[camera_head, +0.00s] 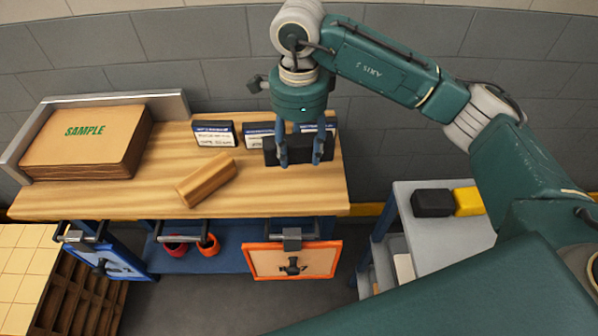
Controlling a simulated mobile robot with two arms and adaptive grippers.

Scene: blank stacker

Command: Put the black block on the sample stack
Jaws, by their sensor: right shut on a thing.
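The sample stack (75,150), a brown stack marked SAMPLE, lies at the left end of the wooden workbench, against a grey metal corner guide (165,104). My right gripper (300,157) points down over the right part of the bench. It is shut on a black block (299,148), with one blue finger toward each end. The block is upright in front of the label cards; I cannot tell whether it touches the bench top. My left gripper is not in view.
A wooden block (206,181) lies mid-bench between stack and gripper. White-and-blue label cards (214,134) stand at the back. A grey cart (440,240) at right carries another black block (432,203) and a yellow one (468,201). The bench front (110,204) is clear.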

